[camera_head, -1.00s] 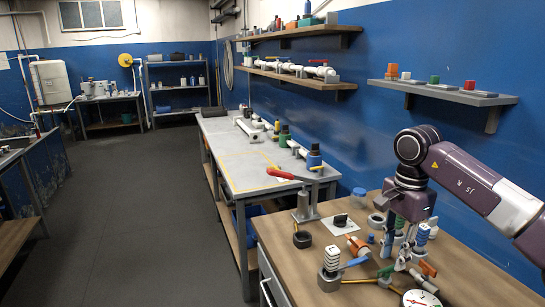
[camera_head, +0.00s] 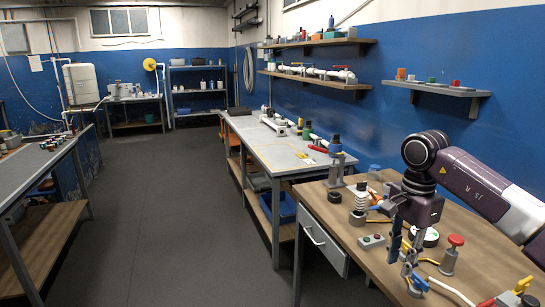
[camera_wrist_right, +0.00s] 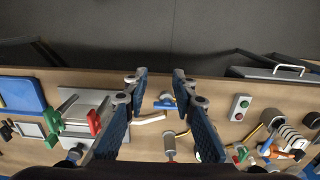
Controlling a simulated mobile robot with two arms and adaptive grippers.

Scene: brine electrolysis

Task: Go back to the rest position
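My right gripper (camera_head: 401,260) is over the front part of the wooden workbench (camera_head: 342,240), pointing down. In the right wrist view its two fingers (camera_wrist_right: 158,76) are spread apart with nothing held between them. A small blue-handled fitting (camera_wrist_right: 165,101) is seen below, between the fingers; it appears to lie on the bench, and the exact gap to the fingertips cannot be told. My left gripper is not in view.
Around the gripper are a button box (camera_head: 372,241), a white ribbed insulator (camera_head: 361,197), a red-topped button (camera_head: 452,254) and a gauge (camera_head: 425,237). A grey table (camera_head: 283,157) stands beyond. The floor (camera_head: 180,220) to the left is clear.

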